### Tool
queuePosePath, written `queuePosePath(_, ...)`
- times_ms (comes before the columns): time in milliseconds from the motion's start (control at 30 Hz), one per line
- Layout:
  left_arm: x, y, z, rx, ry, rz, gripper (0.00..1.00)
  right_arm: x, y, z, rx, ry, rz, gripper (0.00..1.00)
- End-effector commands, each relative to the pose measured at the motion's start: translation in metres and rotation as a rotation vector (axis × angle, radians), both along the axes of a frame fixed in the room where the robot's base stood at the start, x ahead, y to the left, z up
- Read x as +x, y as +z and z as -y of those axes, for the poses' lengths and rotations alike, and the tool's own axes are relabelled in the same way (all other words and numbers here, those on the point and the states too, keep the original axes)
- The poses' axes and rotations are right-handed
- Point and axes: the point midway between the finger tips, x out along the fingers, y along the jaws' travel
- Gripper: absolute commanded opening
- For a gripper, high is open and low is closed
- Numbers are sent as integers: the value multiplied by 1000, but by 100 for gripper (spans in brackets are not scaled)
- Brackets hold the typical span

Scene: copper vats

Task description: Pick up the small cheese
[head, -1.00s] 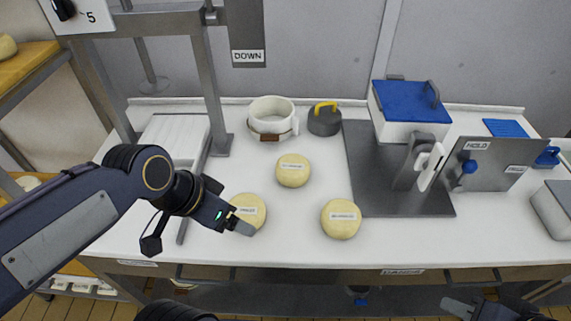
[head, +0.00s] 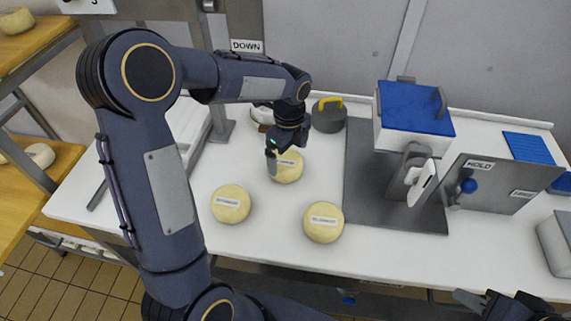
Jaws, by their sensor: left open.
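Three pale yellow round cheeses with white labels lie on the white table, too small to read. One is at the front left (head: 231,203), one at the front right (head: 323,223), and one further back between them (head: 289,168). They look close in size, so I cannot tell surely which is the small one. My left gripper (head: 284,158) points down over the back cheese, open, with one finger in front of its left side. The other finger is mostly hidden, and I cannot tell whether it touches. My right gripper (head: 478,300) is partly in view at the bottom right, away from the cheeses.
Behind my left gripper are a white mould (head: 262,115), partly hidden, and a grey weight with a yellow handle (head: 329,115). To the right stand a blue-lidded white box (head: 414,108) and a grey HOLD panel (head: 490,183). The table's front middle is clear.

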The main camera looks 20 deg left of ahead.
Motion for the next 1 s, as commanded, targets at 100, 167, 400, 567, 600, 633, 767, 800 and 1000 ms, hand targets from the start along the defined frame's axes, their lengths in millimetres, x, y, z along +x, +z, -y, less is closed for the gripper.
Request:
queuePosePath(100,-2,-16,-2,0,1,-6,100,0,4,0,0,0,0,31)
queuePosePath(167,-2,-25,-4,0,2,-6,100,0,5,0,0,0,0,31)
queuePosePath(400,-1,-50,-4,-1,3,-1,100,0,6,0,0,0,0,31)
queuePosePath(567,-1,-50,-4,-1,4,0,100,0,6,0,0,0,0,31)
queuePosePath(600,-1,-50,-4,-1,4,0,100,0,6,0,0,0,0,31)
queuePosePath(633,-1,-50,-4,-1,4,0,99,0,6,0,0,0,0,31)
queuePosePath(767,-1,-50,-4,-1,4,0,82,0,6,0,0,0,0,31)
queuePosePath(800,-1,-50,-4,-1,4,0,76,0,6,0,0,0,0,31)
queuePosePath(1000,-1,-50,-4,-1,4,0,50,0,6,0,0,0,0,31)
